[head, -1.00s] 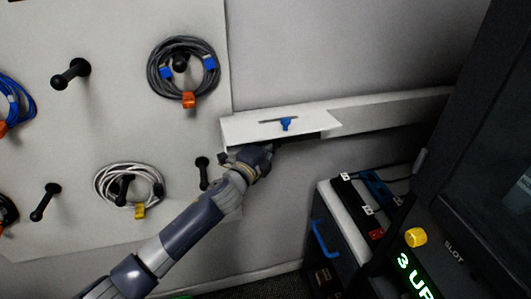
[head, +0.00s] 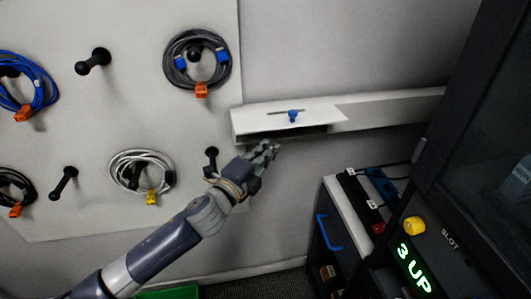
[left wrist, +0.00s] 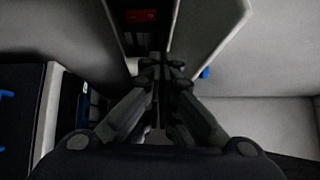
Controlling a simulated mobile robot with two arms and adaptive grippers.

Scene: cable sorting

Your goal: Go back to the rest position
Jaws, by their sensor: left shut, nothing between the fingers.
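My left gripper (head: 268,150) is in the middle of the head view, just below the white wall trunking with its hinged-looking flap (head: 250,117). In the left wrist view its fingers (left wrist: 160,65) are together and hold nothing. Behind them in that view is the dark open underside of the trunking (left wrist: 145,35). A blue knob (head: 293,116) sits on the flap's face. My right gripper is in neither view.
A pegboard (head: 110,215) on the left carries a grey coil with blue plugs (head: 180,72), a white coil (head: 116,170) and a blue coil (head: 42,98). At right stand a cart with a blue handle (head: 322,232) and a dark cabinet with a yellow knob (head: 414,226).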

